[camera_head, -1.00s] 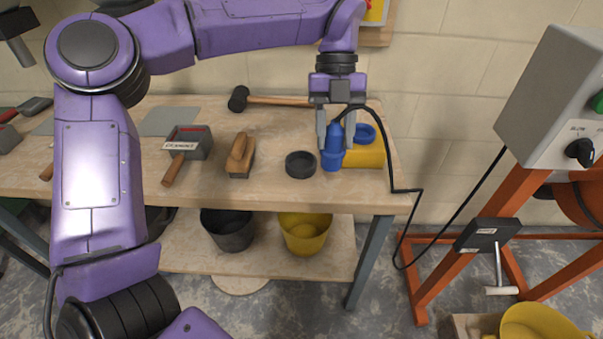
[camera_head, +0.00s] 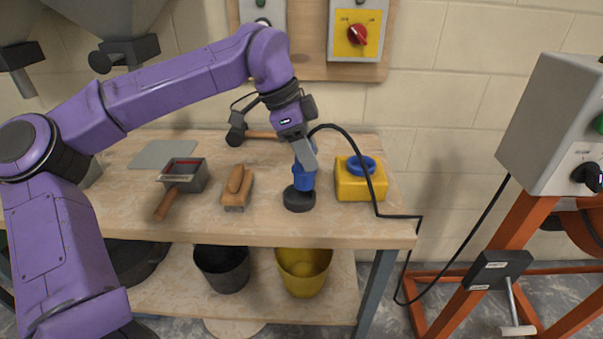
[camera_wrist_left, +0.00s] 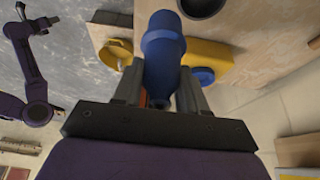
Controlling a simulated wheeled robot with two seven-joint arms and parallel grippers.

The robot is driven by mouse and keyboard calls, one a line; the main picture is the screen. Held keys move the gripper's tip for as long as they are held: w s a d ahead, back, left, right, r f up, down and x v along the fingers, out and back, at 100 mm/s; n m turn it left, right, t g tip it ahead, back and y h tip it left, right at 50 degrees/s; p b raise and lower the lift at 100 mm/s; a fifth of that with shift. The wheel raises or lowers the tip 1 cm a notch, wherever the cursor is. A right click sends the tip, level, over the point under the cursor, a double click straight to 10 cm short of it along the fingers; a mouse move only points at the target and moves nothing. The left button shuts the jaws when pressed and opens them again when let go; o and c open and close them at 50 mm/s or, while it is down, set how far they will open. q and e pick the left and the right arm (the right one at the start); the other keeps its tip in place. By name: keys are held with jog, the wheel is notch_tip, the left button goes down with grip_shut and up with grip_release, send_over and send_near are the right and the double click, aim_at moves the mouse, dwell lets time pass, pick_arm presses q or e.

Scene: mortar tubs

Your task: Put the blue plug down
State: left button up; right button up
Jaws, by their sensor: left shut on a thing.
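My left gripper (camera_head: 304,160) is shut on the blue plug (camera_head: 304,181), tilted, with its fingers pointing down. In the head view the plug's lower end overlaps the round black holder (camera_head: 299,201) on the bench; I cannot tell whether they touch. In the left wrist view the plug (camera_wrist_left: 163,45) is between the fingers of the gripper (camera_wrist_left: 160,92), and part of the black holder (camera_wrist_left: 202,6) shows beyond it to the right. A black cable (camera_head: 366,165) runs from near the gripper to the right. The yellow box (camera_head: 352,189) with a blue socket (camera_head: 363,165) stands right of the plug. My right gripper is out of view.
A wooden float (camera_head: 237,187), a grey box with a handled tool (camera_head: 188,176) and a mallet (camera_head: 238,128) lie on the bench (camera_head: 260,228). Black and yellow buckets (camera_head: 303,270) stand on the shelf below. An orange-framed machine (camera_head: 515,245) stands at the right.

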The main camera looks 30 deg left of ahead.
pick_arm(q)
jog(key=w+a+f, duration=0.1)
jog(key=f, duration=0.2)
jog(key=w+a+f, duration=0.1)
jog(key=f, duration=0.2)
jog(key=w+a+f, duration=0.1)
jog(key=f, duration=0.2)
jog(key=shift+w+a+f, duration=0.15)
jog(key=shift+w+a, duration=0.25)
jog(key=o, duration=1.1)
jog(key=shift+o, duration=0.2)
jog(key=v, duration=1.2)
jog(key=shift+p, duration=0.4)
jog(key=shift+d, duration=0.15)
